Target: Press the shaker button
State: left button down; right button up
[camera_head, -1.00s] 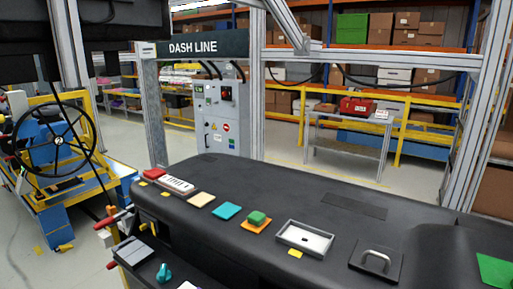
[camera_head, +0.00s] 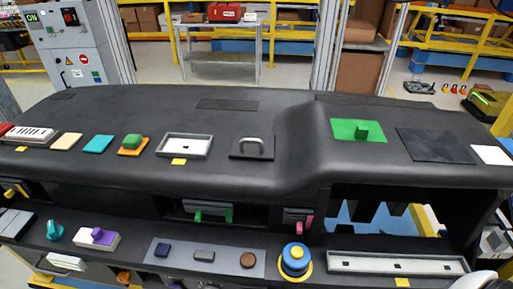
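No button in view carries a readable shaker label, so I cannot tell which one it is. Neither gripper shows. A pale rounded piece at the bottom right edge may be part of my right arm.
The dashboard top (camera_head: 250,105) carries a grey handle (camera_head: 252,147), a grey tray (camera_head: 184,146), a green block on a green plate (camera_head: 360,130) and coloured tiles. A teal knob (camera_head: 55,230) and purple slider (camera_head: 103,236) stand at left. A long slotted tray (camera_head: 398,264) lies at right.

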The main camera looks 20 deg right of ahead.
aim_at(297, 252)
jog(key=z, duration=1.05)
jog(key=k+l, duration=0.05)
jog(key=l, duration=0.05)
